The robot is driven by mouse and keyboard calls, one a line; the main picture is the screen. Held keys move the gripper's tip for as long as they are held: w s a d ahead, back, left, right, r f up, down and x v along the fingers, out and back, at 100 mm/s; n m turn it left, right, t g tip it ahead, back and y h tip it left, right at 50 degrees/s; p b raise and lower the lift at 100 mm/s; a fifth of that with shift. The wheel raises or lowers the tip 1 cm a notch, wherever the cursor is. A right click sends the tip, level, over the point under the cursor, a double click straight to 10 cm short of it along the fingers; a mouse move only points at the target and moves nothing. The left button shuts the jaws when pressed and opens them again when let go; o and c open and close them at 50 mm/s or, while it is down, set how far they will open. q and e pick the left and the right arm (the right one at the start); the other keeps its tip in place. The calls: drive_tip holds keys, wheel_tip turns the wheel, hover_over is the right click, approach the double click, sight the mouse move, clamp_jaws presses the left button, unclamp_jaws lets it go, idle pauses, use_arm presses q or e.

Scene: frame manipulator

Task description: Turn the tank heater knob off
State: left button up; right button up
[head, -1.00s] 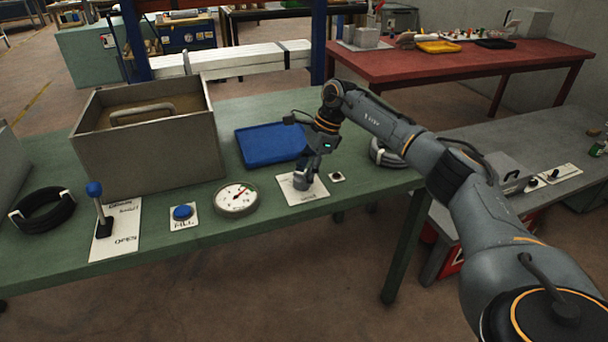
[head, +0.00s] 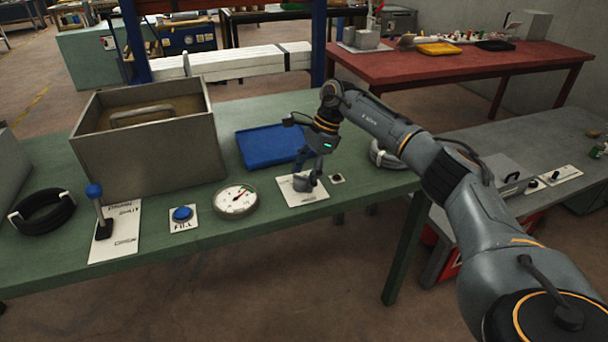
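The grey knob (head: 302,184) sits on a white labelled plate (head: 292,198) near the front right edge of the green table. It is partly covered by my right gripper (head: 311,176), which points down at it from above. The fingertips are at the knob, but they are too small and overlapped to show whether they grip it. The label on the plate is too small to read. My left gripper is not in view.
A round gauge (head: 236,200), a blue button (head: 182,213) and a blue-topped lever (head: 100,215) stand left of the plate. Behind are a blue tray (head: 262,150) and an open metal tank (head: 150,160).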

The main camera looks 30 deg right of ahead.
drive_tip(key=v, duration=1.2)
drive_tip(key=shift+s+d+f, duration=0.1)
drive_tip(key=shift+f, duration=0.05)
idle(0.3)
